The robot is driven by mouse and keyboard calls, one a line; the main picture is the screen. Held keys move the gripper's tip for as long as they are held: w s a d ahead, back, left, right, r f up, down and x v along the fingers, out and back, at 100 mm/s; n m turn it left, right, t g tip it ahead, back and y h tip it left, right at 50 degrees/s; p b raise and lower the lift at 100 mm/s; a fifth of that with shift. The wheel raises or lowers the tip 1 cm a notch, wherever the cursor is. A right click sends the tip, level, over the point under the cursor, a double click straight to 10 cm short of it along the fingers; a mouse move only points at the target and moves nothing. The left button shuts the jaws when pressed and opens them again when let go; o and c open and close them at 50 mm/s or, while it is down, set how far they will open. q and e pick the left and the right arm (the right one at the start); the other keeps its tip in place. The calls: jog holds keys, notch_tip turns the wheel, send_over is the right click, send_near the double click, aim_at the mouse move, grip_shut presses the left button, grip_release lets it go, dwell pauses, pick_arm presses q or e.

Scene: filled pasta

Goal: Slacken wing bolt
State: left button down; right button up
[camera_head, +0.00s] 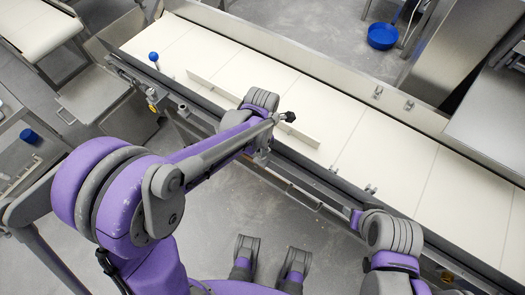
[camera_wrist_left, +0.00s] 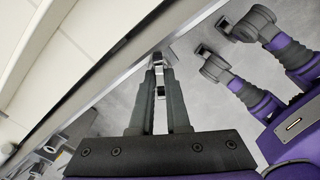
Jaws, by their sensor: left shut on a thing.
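My left gripper (camera_head: 262,158) is at the near side rail of the conveyor, pointing down beside it. In the left wrist view its two dark fingers (camera_wrist_left: 157,68) are close together at the rail's edge. A small metallic piece, the wing bolt (camera_wrist_left: 157,58), shows between the fingertips, and the gripper is shut on it. The fingers hide most of the bolt, so its turn and looseness cannot be told.
The conveyor (camera_head: 392,160) has a pale belt and a long upright guide bar (camera_head: 300,130). A blue ball knob (camera_head: 153,56) stands near its left end. Small metal fittings (camera_head: 370,189) sit along the near rail. A blue pan (camera_head: 382,36) lies behind.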

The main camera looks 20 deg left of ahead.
pick_arm(q)
jog(key=n, duration=0.5)
jog(key=shift+n, duration=0.4)
jog(key=c, duration=0.8)
grip_release()
jog(key=shift+r, duration=0.15)
